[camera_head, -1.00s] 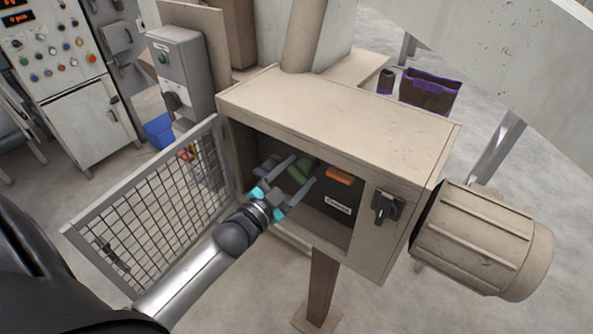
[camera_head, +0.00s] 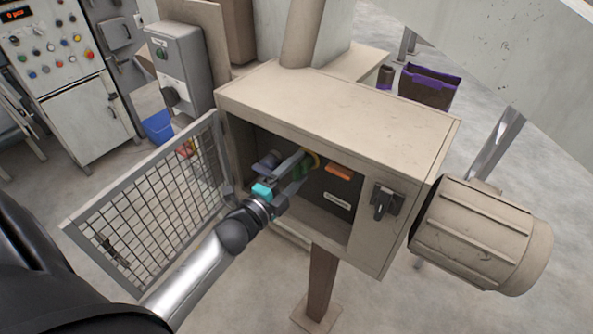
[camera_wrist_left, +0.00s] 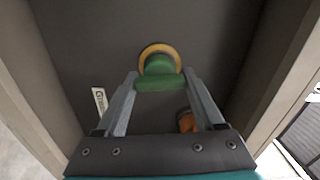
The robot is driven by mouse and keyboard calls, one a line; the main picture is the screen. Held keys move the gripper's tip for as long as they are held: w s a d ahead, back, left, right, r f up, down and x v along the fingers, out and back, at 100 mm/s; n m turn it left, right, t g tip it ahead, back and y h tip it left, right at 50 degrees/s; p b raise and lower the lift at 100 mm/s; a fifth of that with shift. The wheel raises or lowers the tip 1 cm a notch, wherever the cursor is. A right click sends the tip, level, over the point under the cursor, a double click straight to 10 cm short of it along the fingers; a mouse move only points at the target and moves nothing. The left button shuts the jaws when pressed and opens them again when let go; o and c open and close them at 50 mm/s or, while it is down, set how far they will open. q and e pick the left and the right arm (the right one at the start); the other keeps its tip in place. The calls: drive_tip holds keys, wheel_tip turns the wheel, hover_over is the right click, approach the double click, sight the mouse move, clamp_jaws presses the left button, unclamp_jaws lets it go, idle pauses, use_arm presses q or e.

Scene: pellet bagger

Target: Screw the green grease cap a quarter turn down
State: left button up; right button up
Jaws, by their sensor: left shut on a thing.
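The green grease cap (camera_wrist_left: 160,72) sits inside the open cabinet, with a yellow-orange ring (camera_wrist_left: 176,50) behind it. My left gripper (camera_wrist_left: 160,82) is shut on the cap, one finger on each side of it. In the head view my left gripper (camera_head: 302,165) reaches through the cabinet's open front, and its fingers hide most of the green cap. My right gripper is not in view.
The beige cabinet (camera_head: 340,110) surrounds the gripper on its sides and top. Its mesh door (camera_head: 150,205) stands open at the left. An orange part (camera_head: 339,173) and a white label (camera_head: 337,202) are on the dark back panel. A ribbed motor (camera_head: 480,240) juts out at the right.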

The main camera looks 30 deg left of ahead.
use_arm(q)
drive_tip(key=shift+m, duration=0.6)
drive_tip(key=o, duration=1.4)
drive_tip(key=s, duration=0.5)
drive_tip(key=s+b, duration=0.1)
drive_tip(key=s, duration=0.4)
drive_tip(key=s+a+b, duration=0.1)
drive_tip(key=s, duration=0.4)
drive_tip(key=shift+s+a, duration=0.1)
